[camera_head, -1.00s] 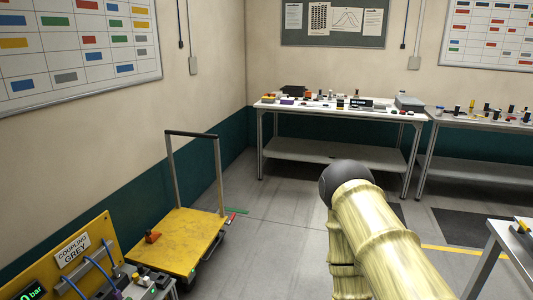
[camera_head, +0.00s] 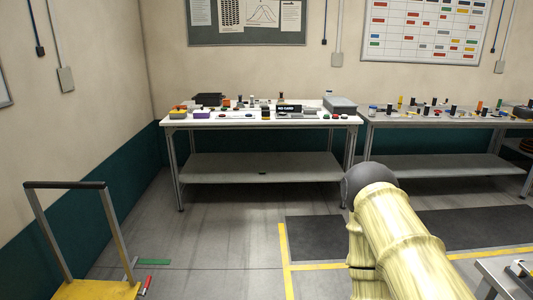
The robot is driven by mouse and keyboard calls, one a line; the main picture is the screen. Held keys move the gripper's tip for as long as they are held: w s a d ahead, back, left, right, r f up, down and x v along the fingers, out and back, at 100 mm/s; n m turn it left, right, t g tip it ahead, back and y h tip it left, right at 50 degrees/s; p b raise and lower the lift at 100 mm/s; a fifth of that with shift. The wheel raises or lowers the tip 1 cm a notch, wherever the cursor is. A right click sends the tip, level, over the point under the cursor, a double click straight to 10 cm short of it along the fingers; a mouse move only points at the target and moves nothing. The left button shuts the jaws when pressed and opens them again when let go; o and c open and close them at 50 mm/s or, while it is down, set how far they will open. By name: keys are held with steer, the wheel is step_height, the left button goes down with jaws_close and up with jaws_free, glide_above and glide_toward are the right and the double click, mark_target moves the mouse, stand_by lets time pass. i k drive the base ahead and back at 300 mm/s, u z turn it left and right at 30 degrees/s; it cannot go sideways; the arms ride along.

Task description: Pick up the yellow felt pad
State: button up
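I cannot make out the yellow felt pad for certain. A small yellow item (camera_head: 178,112) with red by it lies at the left end of the white-topped bench (camera_head: 225,122), too small to tell what it is. My gripper is not in view. Only a pale yellow-sleeved part of my arm with a dark rounded joint shows at the lower right.
A grey box (camera_head: 340,104) and many small items stand on the bench. A second bench (camera_head: 400,122) adjoins it on the right. A yellow trolley (camera_head: 95,291) stands at the lower left. The floor before the white bench is mostly clear.

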mark_target(265, 114)
steer(key=z, duration=0.35)
steer(key=i, duration=5.35)
steer(key=u, duration=0.3)
